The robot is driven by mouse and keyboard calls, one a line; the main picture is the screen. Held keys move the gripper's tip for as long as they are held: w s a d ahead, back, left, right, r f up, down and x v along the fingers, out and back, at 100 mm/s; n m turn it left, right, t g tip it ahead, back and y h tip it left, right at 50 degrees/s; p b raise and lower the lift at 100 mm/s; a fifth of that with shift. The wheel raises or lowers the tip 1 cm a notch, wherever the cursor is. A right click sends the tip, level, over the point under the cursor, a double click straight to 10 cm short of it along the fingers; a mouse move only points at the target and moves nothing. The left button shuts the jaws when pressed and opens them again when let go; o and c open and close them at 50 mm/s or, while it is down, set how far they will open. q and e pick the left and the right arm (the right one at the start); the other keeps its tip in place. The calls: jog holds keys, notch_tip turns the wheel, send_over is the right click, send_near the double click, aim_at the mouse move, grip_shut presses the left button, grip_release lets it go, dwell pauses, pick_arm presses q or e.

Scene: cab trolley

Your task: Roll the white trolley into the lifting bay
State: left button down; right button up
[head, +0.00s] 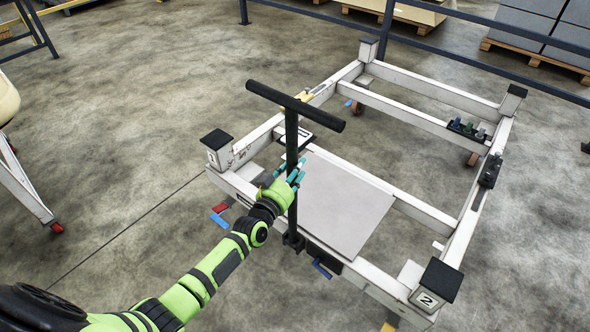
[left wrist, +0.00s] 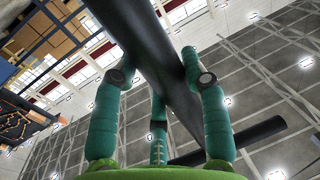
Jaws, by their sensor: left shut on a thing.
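The white trolley (head: 405,118) is a low rectangular frame with black-capped corner posts, standing on the floor in the head view. A black T-shaped handle (head: 292,135) rises from its near side, with its crossbar at the top. My left gripper (head: 293,178) is shut on the upright bar of the handle, below the crossbar. In the left wrist view, teal fingers (left wrist: 160,90) sit around the dark bar (left wrist: 155,55). My right gripper is not in view. I cannot make out the lifting bay in these views.
A grey plate (head: 340,205) lies on the near part of the trolley frame. A dark blue rail (head: 470,62) runs behind the trolley, with pallets of grey blocks (head: 540,25) beyond it. A white-legged stand (head: 25,190) is at the left. The concrete floor between them is clear.

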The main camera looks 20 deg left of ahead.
pick_arm(q)
jog(key=shift+s+r, duration=0.1)
jog(key=c, duration=0.9)
grip_release()
jog(key=o, duration=0.3)
jog(key=shift+w+d, duration=0.1)
jog(key=shift+w, duration=0.15)
jog(key=shift+s, duration=0.15)
jog(key=s, duration=0.4)
jog(key=s+a, duration=0.1)
jog(key=s, duration=0.6)
jog(key=shift+s+a, duration=0.35)
